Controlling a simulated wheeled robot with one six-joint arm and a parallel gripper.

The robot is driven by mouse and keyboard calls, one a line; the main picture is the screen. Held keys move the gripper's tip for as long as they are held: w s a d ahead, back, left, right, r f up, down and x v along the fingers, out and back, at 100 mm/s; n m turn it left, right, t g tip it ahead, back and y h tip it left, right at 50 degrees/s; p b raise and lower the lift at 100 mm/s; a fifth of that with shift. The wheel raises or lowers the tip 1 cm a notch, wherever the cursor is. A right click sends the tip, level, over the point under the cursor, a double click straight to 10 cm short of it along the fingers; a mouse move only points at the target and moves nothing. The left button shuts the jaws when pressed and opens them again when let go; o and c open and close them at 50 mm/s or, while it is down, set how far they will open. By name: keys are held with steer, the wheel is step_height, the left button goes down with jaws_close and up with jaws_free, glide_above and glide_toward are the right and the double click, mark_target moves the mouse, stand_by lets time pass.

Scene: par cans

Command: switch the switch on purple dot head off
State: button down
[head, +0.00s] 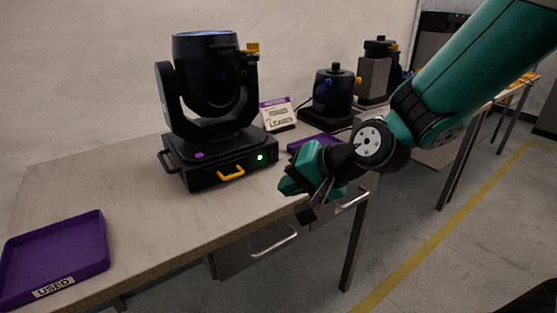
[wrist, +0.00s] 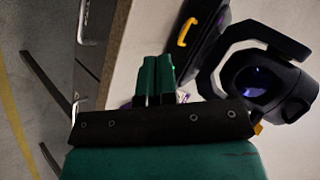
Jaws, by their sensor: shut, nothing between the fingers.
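The purple dot head (head: 215,80) is a black moving-head light on the table, with a purple dot (head: 199,155) on its base front. A small green light (head: 260,157) glows at the right of that front, beside a yellow handle (head: 231,173).
A purple tray labelled USED (head: 85,248) lies at the table's front left. A sign (head: 277,114), a smaller black light (head: 333,92) and another purple tray (head: 305,141) stand behind my gripper. Another fixture (head: 376,75) is farther back. The table's front left middle is clear.

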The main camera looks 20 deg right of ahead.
mark_target(273, 160)
steer(key=w+d+f+m+t+h, duration=0.2)
steer(key=w+d+m+t, duration=0.3)
steer(key=w+d+m, duration=0.2)
steer(key=shift+w+d+f+m+h, duration=0.25)
steer(key=shift+d+f+m+h, duration=0.2)
steer(key=shift+m, duration=0.35)
steer(key=x, duration=0.4)
steer(key=p+x, duration=0.1)
steer(key=x, duration=0.3)
steer(key=r+x, duration=0.1)
steer(key=x, duration=0.3)
steer(key=shift+w+a+f+p, duration=0.15)
steer(key=shift+w+a+p, duration=0.05)
steer(key=shift+w+p, duration=0.2)
steer(key=shift+w+a+f, duration=0.1)
steer(key=shift+w+a, duration=0.1)
steer(key=shift+w, duration=0.45)
steer(key=shift+f, duration=0.1)
steer(key=shift+f+b, duration=0.2)
steer(key=shift+b, duration=0.4)
steer(key=shift+w+t+b, duration=0.2)
steer(key=shift+t+b, duration=0.2)
steer(key=shift+b, duration=0.1)
steer(key=shift+r+p, duration=0.25)
steer(key=shift+p, duration=0.1)
